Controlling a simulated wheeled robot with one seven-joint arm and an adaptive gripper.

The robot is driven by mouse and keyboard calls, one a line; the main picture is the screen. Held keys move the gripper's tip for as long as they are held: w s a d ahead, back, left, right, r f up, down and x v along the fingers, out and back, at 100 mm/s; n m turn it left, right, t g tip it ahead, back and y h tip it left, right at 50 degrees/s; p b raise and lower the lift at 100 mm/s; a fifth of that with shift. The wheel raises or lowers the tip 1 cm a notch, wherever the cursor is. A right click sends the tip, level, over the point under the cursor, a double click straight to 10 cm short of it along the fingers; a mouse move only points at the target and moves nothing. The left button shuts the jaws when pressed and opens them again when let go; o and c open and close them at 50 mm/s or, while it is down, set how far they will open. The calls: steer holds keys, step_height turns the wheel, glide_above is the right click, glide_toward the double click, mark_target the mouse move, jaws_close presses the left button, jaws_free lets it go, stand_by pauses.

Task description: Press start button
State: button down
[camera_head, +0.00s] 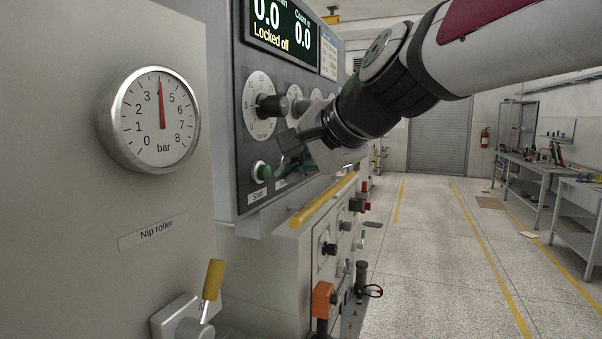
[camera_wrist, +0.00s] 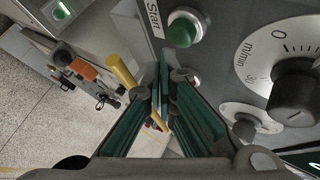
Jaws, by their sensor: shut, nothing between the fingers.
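The green start button (camera_head: 261,172) sits low on the dark control panel, with a "Start" label (camera_head: 257,196) below it. In the wrist view the button (camera_wrist: 183,30) is at the top middle, in a pale collar, with its label (camera_wrist: 154,19) to its left. My gripper (camera_head: 284,160) is shut and empty, just right of the button in the head view. In the wrist view its green-padded fingertips (camera_wrist: 161,84) point below the button and appear apart from it. The gripper partly hides the panel to the right of the button.
A black speed knob (camera_head: 271,106) is above the button; it is large at right in the wrist view (camera_wrist: 295,92). A display (camera_head: 283,27) reads "Locked off". A yellow bar (camera_head: 322,201) sticks out below the panel. A pressure gauge (camera_head: 157,118) is at left. Floor at right is open.

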steer(key=shift+w+a+p, duration=0.1)
steer(key=shift+a+p, duration=0.2)
steer(key=shift+a, duration=0.1)
steer(key=shift+w+a+p, duration=0.15)
steer(key=shift+a+p, duration=0.2)
steer(key=shift+a, duration=0.1)
stand_by(0.7)
steer(key=shift+d, duration=0.15)
stand_by(0.3)
steer(key=shift+s+d+b, duration=0.3)
steer(key=shift+d+b, duration=0.1)
steer(key=shift+d, duration=0.3)
steer(key=shift+s+d+b, duration=0.25)
steer(key=shift+s+d, duration=0.05)
steer(key=shift+d, duration=0.5)
steer(key=shift+s+d+b, duration=0.25)
steer(key=shift+d, duration=0.5)
steer(key=shift+s+d+b, duration=0.25)
steer(key=shift+s+d, duration=0.05)
steer(key=shift+d, duration=0.5)
